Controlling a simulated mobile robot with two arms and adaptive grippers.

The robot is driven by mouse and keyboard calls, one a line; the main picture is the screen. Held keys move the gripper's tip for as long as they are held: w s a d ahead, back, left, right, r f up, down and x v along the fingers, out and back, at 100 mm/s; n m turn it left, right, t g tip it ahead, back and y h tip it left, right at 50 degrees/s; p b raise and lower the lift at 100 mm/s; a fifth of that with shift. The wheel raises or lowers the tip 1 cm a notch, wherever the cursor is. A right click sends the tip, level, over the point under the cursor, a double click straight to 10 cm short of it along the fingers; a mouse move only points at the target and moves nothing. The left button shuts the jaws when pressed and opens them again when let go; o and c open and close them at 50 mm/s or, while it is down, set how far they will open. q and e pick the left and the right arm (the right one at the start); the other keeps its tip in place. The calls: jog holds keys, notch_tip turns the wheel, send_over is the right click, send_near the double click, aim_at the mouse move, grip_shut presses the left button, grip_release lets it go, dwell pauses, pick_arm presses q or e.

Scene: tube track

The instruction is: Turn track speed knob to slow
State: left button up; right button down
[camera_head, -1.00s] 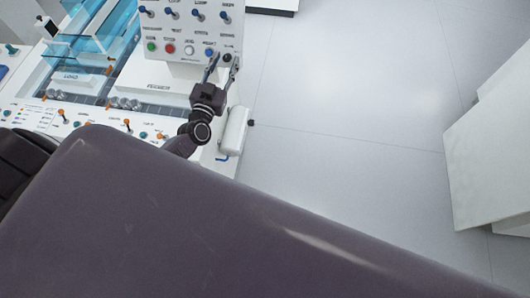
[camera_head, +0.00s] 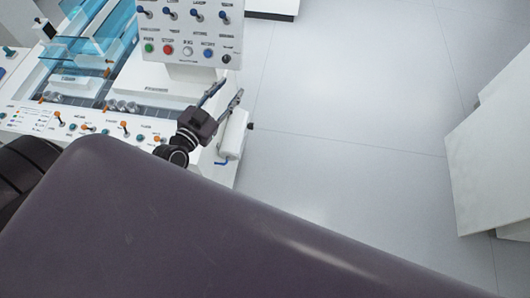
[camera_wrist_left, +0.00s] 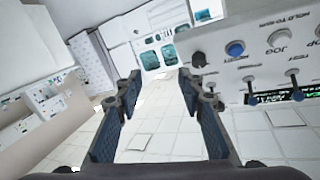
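A white upright control panel (camera_head: 190,62) stands at the top of the head view. A small black knob (camera_head: 227,59) sits at its lower right corner, and its label is too small to read. A black knob also shows in the left wrist view (camera_wrist_left: 198,59), right of the fingers, beside a blue button. My left gripper (camera_head: 230,89) is open and empty, below the black knob and apart from it. Its two spread fingers show in the left wrist view (camera_wrist_left: 160,78) with nothing between them. Which way the knob points cannot be made out. My right gripper is not in view.
Green (camera_head: 149,48), red (camera_head: 168,50) and blue (camera_head: 208,54) buttons line the panel's lower edge, with blue-tipped toggle levers above. A white bench with orange-tipped switches (camera_head: 124,125) lies at left. Open floor (camera_head: 340,90) lies right; a white block (camera_head: 495,150) stands far right.

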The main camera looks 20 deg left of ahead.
pick_arm(q)
jog(key=s+d+f+m+g+h, duration=0.1)
jog(key=s+d+f+g, duration=0.2)
jog(key=d, duration=0.5)
jog(key=s+d+f+g+h, duration=0.2)
jog(key=s+d+g, duration=0.3)
jog(key=s+d, duration=0.3)
jog(key=shift+s+d+f+m, duration=0.2)
jog(key=shift+f+m, duration=0.2)
jog(key=shift+f, duration=0.5)
jog(key=shift+w, duration=0.1)
